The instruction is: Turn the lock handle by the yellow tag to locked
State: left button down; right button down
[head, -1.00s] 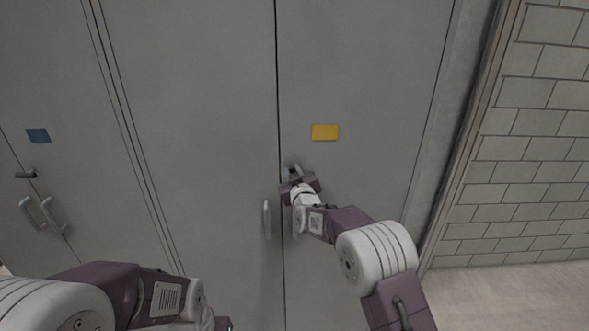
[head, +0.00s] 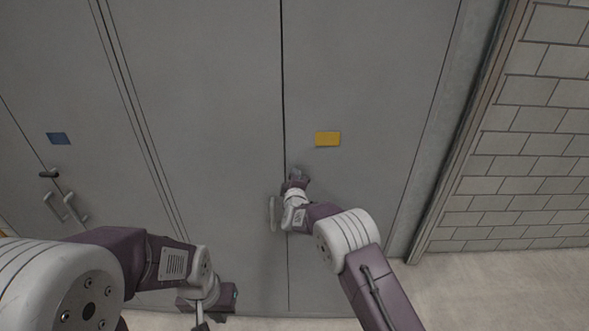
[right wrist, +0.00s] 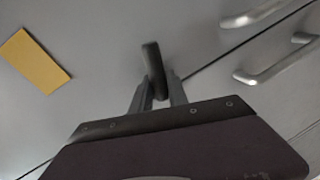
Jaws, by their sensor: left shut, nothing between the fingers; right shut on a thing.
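The yellow tag (head: 328,139) is on the right door, above and right of the dark lock handle (head: 298,173) near the door seam. The tag also shows in the right wrist view (right wrist: 35,61). My right gripper (head: 296,181) is at the lock handle. In the right wrist view its fingers (right wrist: 158,88) are shut on the handle (right wrist: 152,62), which stands at a slant to the seam. The fingers partly hide the handle's lower part. My left gripper (head: 201,325) is shut and empty, low in the head view, apart from the doors' handles.
A pale pull handle (head: 271,213) is left of the seam; the right wrist view shows two pull handles (right wrist: 254,14). A block wall (head: 530,150) stands right. Floor (head: 480,290) there is clear.

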jog(key=shift+f+n+h+p, duration=0.2)
jog(key=shift+n+h+p, duration=0.2)
jog(key=shift+n+p, duration=0.7)
jog(key=shift+f+n, duration=0.1)
jog(key=shift+n, duration=0.2)
jog(key=c, duration=1.6)
grip_release()
jog(key=shift+o, duration=0.2)
jog(key=s+r+b, duration=0.1)
jog(key=s+b, duration=0.2)
jog(key=s, duration=0.6)
jog(key=shift+r, duration=0.4)
